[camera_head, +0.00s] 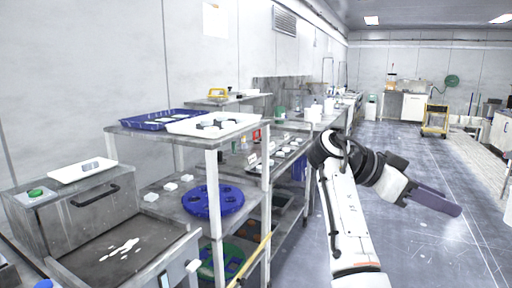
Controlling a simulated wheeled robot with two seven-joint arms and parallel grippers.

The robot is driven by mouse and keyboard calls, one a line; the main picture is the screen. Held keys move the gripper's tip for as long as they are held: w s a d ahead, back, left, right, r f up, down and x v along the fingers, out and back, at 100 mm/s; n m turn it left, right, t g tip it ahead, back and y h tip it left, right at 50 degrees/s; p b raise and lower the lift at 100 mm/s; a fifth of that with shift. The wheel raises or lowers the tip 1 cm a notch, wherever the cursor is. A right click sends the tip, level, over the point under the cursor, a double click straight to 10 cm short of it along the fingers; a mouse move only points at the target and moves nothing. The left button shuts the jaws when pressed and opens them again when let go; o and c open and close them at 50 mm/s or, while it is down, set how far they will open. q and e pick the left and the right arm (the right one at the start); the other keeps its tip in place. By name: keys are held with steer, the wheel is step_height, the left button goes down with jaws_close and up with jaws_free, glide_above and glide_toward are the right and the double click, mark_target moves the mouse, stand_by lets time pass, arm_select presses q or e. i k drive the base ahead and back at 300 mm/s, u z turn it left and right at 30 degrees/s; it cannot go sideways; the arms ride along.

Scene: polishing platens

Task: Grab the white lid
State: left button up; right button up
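No piece is clearly marked out as the white lid. Another white tray (240,120) sits on the top shelf of the rack and holds grey and dark parts. My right gripper (436,200) is over the open floor at the right, far from both white pieces. Its fingers show as one dark block, so I cannot tell whether they are apart. My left gripper is not in view.
A blue tray (158,120) is beside the white one on the metal rack (190,140). A blue disc with holes (213,201) and small white blocks are on the shelf below. A yellow cart (435,121) stands far back.

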mark_target(71, 174)
steer(key=u, duration=1.2)
steer(key=i, duration=1.1)
steer(key=u, duration=1.1)
